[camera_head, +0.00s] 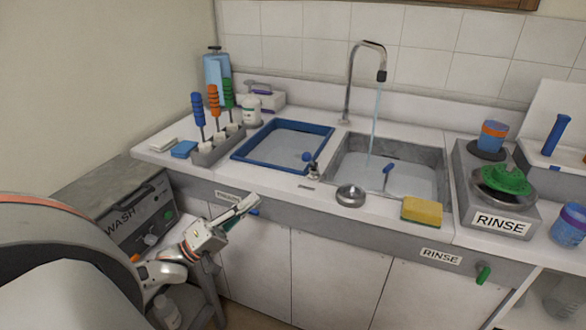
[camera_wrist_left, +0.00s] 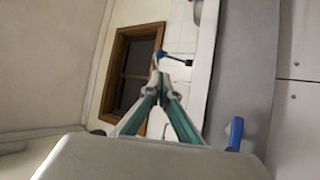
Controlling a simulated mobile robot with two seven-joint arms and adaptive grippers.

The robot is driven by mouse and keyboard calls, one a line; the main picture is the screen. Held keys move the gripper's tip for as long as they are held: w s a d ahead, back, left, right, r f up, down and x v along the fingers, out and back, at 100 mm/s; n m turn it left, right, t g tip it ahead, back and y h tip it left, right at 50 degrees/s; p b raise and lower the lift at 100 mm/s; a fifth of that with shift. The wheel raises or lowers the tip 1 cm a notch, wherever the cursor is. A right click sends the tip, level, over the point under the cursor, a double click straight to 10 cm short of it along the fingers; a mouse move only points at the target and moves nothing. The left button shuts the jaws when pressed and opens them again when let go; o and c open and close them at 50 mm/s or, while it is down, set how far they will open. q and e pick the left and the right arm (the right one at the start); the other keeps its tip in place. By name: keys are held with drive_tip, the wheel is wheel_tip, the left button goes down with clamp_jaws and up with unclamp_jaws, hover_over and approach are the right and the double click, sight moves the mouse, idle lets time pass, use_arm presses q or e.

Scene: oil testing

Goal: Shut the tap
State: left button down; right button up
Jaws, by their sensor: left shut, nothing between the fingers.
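A tall chrome tap (camera_head: 347,85) stands behind the right sink basin, and a thin stream of water (camera_head: 375,125) runs from its spout into the basin. A small metal fitting with a blue-ended lever (camera_head: 307,157) stands on the counter between the two basins. A blue-ended lever (camera_wrist_left: 160,55) also shows ahead of the fingertips in the left wrist view. My left gripper (camera_head: 250,201) is shut and empty, in front of the counter's front panel, below and left of that lever. Its closed fingers (camera_wrist_left: 160,82) point forward in the left wrist view. My right gripper is not seen.
A blue handle (camera_head: 255,211) on the front panel is close beside my left gripper. It shows in the wrist view (camera_wrist_left: 236,133). A blue-rimmed basin (camera_head: 240,154), a metal bowl (camera_head: 351,195) and a yellow sponge (camera_head: 421,210) are on the counter. A tool rack (camera_head: 212,152) stands left.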

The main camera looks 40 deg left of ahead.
use_arm(q)
drive_tip(key=shift+w, duration=0.1)
drive_tip(key=p+x, duration=0.1)
drive_tip(key=x, duration=1.3)
